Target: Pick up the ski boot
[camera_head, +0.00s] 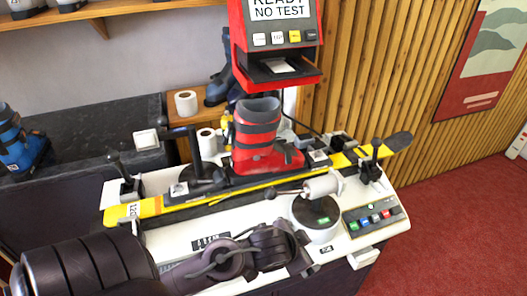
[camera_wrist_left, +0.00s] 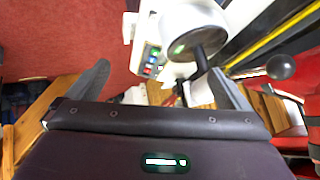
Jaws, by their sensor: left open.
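The red ski boot (camera_head: 258,136), with dark grey straps and cuff, stands upright on the yellow and black ski (camera_head: 150,208) in the middle of the binding bench. My left gripper (camera_head: 296,244) is low in front of the boot, near the bench's front edge and apart from the boot. In the left wrist view its two fingers (camera_wrist_left: 165,85) are spread with nothing held between them. Red surfaces show at that view's right edge, but I cannot tell whether they are the boot. My right gripper is not in view.
A white roller on a round base (camera_head: 318,212) and a button panel (camera_head: 376,217) stand right of my gripper. Black levers (camera_head: 122,172) rise at the bench ends. A red test machine (camera_head: 275,45) stands behind the boot. A blue boot (camera_head: 20,148) is at far left.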

